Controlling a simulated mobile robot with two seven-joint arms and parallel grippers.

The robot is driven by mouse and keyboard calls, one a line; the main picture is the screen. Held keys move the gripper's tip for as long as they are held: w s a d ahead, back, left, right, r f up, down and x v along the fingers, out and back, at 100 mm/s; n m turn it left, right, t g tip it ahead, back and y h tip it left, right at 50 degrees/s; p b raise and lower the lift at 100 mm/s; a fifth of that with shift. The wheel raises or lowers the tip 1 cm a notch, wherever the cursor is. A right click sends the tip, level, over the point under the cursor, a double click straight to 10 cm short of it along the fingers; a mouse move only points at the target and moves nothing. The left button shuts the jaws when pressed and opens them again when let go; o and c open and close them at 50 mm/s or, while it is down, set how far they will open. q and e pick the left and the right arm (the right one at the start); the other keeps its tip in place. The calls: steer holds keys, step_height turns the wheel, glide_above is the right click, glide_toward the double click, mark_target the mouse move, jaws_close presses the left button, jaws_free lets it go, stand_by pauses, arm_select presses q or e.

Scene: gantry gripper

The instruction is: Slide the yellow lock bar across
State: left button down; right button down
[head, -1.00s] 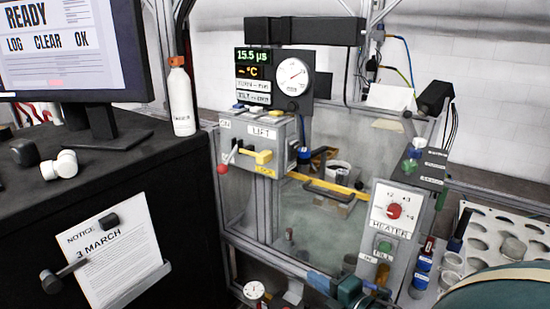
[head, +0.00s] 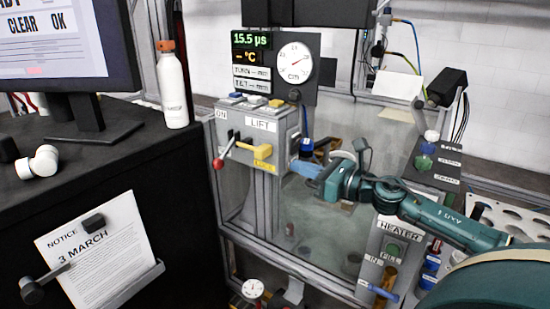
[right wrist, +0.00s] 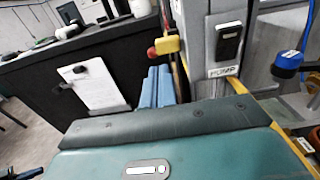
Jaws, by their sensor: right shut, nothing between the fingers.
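The yellow lock bar (head: 262,151) sticks out from the front of the grey LIFT box (head: 278,124), above a yellow label. In the right wrist view the lock bar (right wrist: 167,45) shows just beyond the fingertips, with a red ball knob beside it. My right gripper (head: 300,167) reaches in from the right; its blue fingers are shut and empty, pointing at the right side of the box. The fingers (right wrist: 157,87) also show in the right wrist view. I see a gap between them and the bar in the head view. My left gripper is not in view.
A lever with a red ball (head: 218,163) stands close left of the lock bar. The glass tank (head: 310,225) lies below my right arm. The heater panel (head: 394,240) stands at its right. A white bottle (head: 172,88) is on the black bench at left.

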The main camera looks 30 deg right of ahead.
mark_target(264, 155)
steer(key=p+x, duration=0.2)
steer(key=x, duration=0.4)
steer(key=shift+w+r, duration=0.2)
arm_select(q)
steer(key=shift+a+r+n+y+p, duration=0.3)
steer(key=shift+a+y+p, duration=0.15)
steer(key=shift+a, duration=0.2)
arm_select(e)
steer(key=shift+w+a+f, duration=0.2)
steer(key=shift+w+a, duration=0.1)
steer(key=shift+w, duration=0.3)
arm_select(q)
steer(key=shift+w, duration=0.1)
